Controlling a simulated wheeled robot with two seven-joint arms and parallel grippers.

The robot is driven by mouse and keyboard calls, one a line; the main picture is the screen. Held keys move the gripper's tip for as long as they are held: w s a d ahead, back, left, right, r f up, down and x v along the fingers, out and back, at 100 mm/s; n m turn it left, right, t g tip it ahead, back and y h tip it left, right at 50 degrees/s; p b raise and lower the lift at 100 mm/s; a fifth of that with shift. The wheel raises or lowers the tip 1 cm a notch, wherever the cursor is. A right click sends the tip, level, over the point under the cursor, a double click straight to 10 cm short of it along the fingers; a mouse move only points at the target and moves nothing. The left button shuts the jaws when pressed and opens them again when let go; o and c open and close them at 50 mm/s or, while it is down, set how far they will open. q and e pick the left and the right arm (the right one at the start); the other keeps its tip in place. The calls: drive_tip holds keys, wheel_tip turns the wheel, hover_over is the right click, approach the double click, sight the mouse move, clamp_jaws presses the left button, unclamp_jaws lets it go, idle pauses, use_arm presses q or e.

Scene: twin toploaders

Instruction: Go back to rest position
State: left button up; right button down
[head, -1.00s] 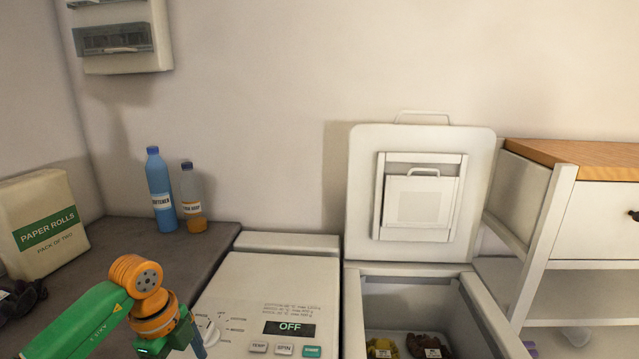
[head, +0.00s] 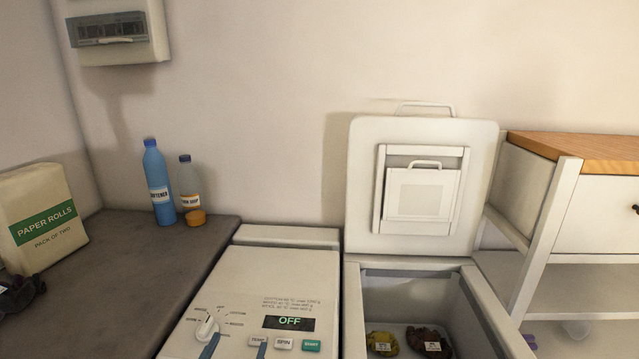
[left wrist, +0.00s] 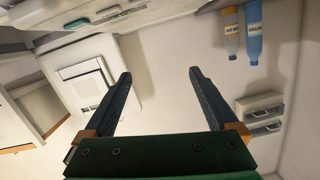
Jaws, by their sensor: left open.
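My left gripper (head: 236,346) shows only by its two dark blue fingertips at the bottom edge of the head view, in front of the closed washer's control panel. In the left wrist view my left gripper (left wrist: 160,72) is open and empty, with its fingers wide apart. The left toploader (head: 285,272) has its lid shut and its display reads OFF. The right toploader (head: 354,300) has its lid (head: 470,135) raised against the wall. Yellow-green cloth (head: 381,343) and dark brown cloth (head: 429,342) lie inside it. My right gripper is not in view.
A wood-topped white cart (head: 580,148) stands at right. A wall box (head: 118,30) hangs upper left.

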use_arm(q)
drive_tip(key=s+a+f+g, duration=0.1)
drive_tip(key=s+f+g, duration=0.6)
drive_tip(key=s, duration=0.4)
drive_tip(key=s+a+f+g, duration=0.1)
drive_tip(key=s+f+g, duration=0.5)
drive_tip(key=s+f, duration=0.4)
drive_tip(key=s+f+g, duration=0.1)
drive_tip(key=s+f, duration=0.3)
drive_tip(key=f, duration=1.4)
drive_tip(key=s+a+f+g, duration=0.1)
drive_tip(key=s+a+f, duration=0.1)
drive_tip(key=s+f, duration=0.6)
drive_tip(key=s, duration=0.3)
drive_tip(key=shift+s+a+f+y, duration=0.15)
drive_tip(key=shift+s+a+y, duration=0.05)
drive_tip(key=shift+s+y, duration=0.1)
